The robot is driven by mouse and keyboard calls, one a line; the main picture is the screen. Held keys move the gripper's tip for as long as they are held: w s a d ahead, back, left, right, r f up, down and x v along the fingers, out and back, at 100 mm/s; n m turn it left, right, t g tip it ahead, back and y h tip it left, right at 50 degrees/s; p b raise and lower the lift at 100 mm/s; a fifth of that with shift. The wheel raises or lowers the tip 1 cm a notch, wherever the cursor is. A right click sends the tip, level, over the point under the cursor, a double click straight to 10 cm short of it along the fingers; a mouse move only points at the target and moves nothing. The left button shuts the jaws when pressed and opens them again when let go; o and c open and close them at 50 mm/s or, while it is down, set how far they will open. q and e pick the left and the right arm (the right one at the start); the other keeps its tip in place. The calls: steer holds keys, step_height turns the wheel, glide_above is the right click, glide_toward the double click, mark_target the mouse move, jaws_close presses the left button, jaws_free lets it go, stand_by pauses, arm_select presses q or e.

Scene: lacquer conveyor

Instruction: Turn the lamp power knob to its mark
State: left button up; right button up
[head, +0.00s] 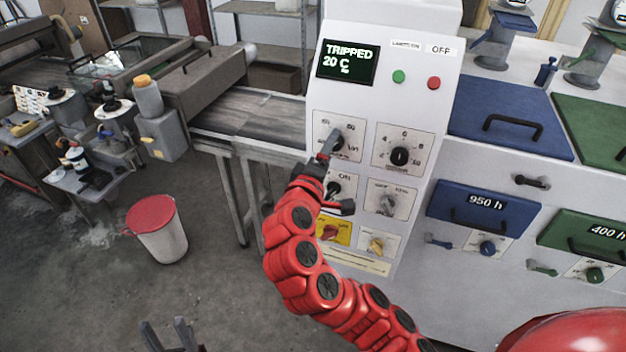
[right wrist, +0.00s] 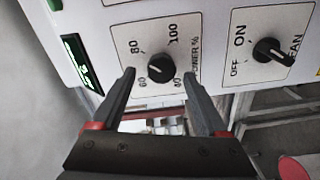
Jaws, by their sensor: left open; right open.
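The lamp power knob (right wrist: 160,68) is a round black knob on a white plate, with numbers from 40 to 100 and "POWER %" around it. In the right wrist view it sits between the fingertips of my right gripper (right wrist: 159,74), which is open; contact cannot be told. In the head view the knob's plate (head: 353,122) is under the display, and a finger partly covers the knob. The display (head: 347,63) reads "TRIPPED 20 C". The knob's target mark cannot be made out. My left gripper (head: 172,334) is open and empty, low over the floor.
The fan knob (right wrist: 272,50) is close beside the power plate. Other knobs, including a numbered one (head: 399,157), share the panel. Green (head: 398,76) and red (head: 433,83) buttons are above. A conveyor (head: 255,112) is left of the panel, and a red-lidded bucket (head: 158,228) stands on the floor.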

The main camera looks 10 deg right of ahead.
steer(key=b+v, duration=0.2)
steer(key=v, duration=1.3)
steer(key=shift+s, duration=0.3)
steer(key=shift+a+f, duration=0.1)
steer(key=shift+a, duration=0.05)
